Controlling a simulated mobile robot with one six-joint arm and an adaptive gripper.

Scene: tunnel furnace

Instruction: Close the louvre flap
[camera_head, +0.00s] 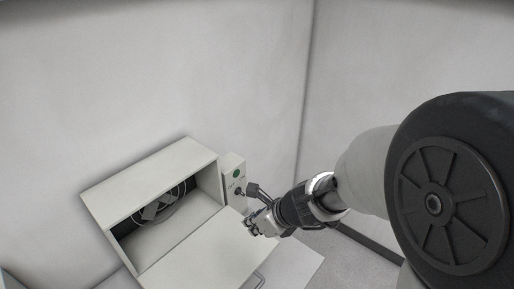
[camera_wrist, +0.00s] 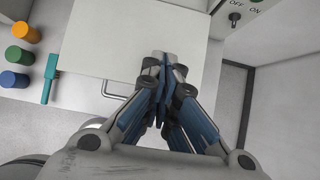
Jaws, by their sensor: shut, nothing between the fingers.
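The louvre flap (camera_head: 205,252) is a pale flat panel. It stands open, folded out from the front of a pale box-shaped furnace housing (camera_head: 160,172), whose inside shows. In the wrist view the flap (camera_wrist: 125,38) fills the upper middle, with a thin bar handle (camera_wrist: 108,92) at its near edge. My gripper (camera_head: 250,224) is at the flap's right side in the head view. In the wrist view my gripper (camera_wrist: 163,66) has its fingers together and empty, over the flap's right part, to the right of the handle. I cannot tell whether it touches the flap.
A switch box (camera_head: 233,170) with a green light stands at the housing's right side; its OFF/ON knob (camera_wrist: 235,17) shows in the wrist view. Orange (camera_wrist: 26,30), green (camera_wrist: 18,55) and blue (camera_wrist: 14,79) cylinders and a teal tool (camera_wrist: 48,80) lie left of the flap.

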